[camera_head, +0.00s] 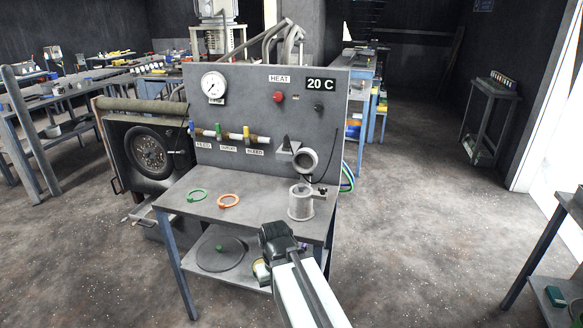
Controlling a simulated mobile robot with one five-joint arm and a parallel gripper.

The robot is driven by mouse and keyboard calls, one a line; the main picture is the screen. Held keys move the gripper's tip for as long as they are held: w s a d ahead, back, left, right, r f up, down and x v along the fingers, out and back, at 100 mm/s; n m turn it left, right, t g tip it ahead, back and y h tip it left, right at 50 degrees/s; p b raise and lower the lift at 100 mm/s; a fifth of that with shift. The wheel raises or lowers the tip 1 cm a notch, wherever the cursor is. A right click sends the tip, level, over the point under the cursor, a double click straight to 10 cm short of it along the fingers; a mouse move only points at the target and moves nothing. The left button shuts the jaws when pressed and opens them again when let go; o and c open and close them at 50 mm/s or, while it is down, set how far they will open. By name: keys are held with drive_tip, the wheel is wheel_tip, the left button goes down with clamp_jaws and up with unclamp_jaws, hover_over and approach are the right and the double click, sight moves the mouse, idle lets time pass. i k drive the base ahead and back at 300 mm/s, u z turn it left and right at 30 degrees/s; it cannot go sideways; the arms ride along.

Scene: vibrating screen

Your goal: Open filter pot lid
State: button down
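The filter pot (301,206), a small grey metal cylinder, stands upright at the right of the workbench top (240,212). Its lid (300,190) appears to be on the pot, and a dark knob or handle shows at its upper right. My gripper (274,229) is a dark block at the end of my pale arm, near the bench's front edge. In the picture it is below and left of the pot, apart from it. I see its back, so its fingertips are hidden and I cannot tell whether it is open.
A green ring (197,196) and an orange ring (229,201) lie on the bench left of the pot. Behind rises a grey panel (235,100) with a gauge, coloured valves and a "20 C" display. A round pipe mouth (306,160) juts out above the pot.

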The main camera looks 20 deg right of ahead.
sight(305, 160)
drive_tip(key=u, duration=3.6)
drive_tip(key=k, duration=0.95)
drive_tip(key=z, duration=1.9)
drive_tip(key=i, duration=1)
